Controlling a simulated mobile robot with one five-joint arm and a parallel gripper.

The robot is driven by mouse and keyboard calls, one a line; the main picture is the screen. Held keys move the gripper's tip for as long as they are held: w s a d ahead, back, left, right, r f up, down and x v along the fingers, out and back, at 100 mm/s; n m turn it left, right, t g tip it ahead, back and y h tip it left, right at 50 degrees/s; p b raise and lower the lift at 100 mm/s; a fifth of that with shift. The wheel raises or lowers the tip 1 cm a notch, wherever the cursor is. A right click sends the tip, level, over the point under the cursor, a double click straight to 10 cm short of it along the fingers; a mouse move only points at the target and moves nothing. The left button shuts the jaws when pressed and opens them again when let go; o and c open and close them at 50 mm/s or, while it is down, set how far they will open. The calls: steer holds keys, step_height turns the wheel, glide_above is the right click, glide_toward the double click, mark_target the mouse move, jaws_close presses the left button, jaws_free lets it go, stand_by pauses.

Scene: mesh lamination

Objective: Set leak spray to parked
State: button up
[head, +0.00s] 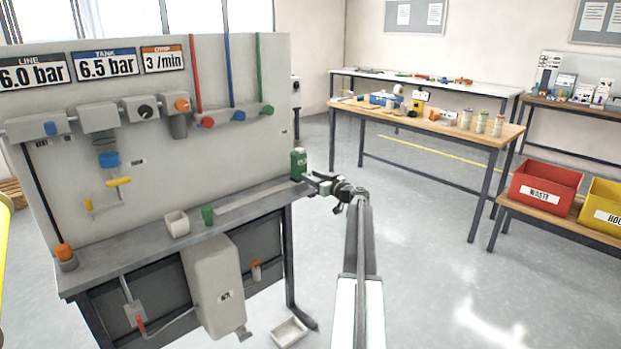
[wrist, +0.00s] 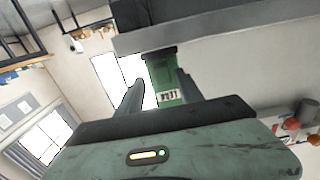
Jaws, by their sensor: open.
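The leak spray appears to be the dark green bottle (head: 298,160) with a white label, upright at the right end of the panel bench's shelf. My gripper (head: 312,177) is at the bottle's right side in the head view. In the wrist view the green bottle (wrist: 164,72) shows between my two open fingers, nearer the right one. Its label is too small to read surely. I cannot tell whether a finger touches it. No place marked as parked can be made out.
The panel (head: 150,170) rises behind. A white tray (head: 289,332) lies on the floor. A wooden table (head: 430,128) stands behind, with open floor between.

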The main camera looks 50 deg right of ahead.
steer(key=s, duration=0.7)
steer(key=shift+s+a, duration=0.15)
steer(key=shift+a, duration=0.05)
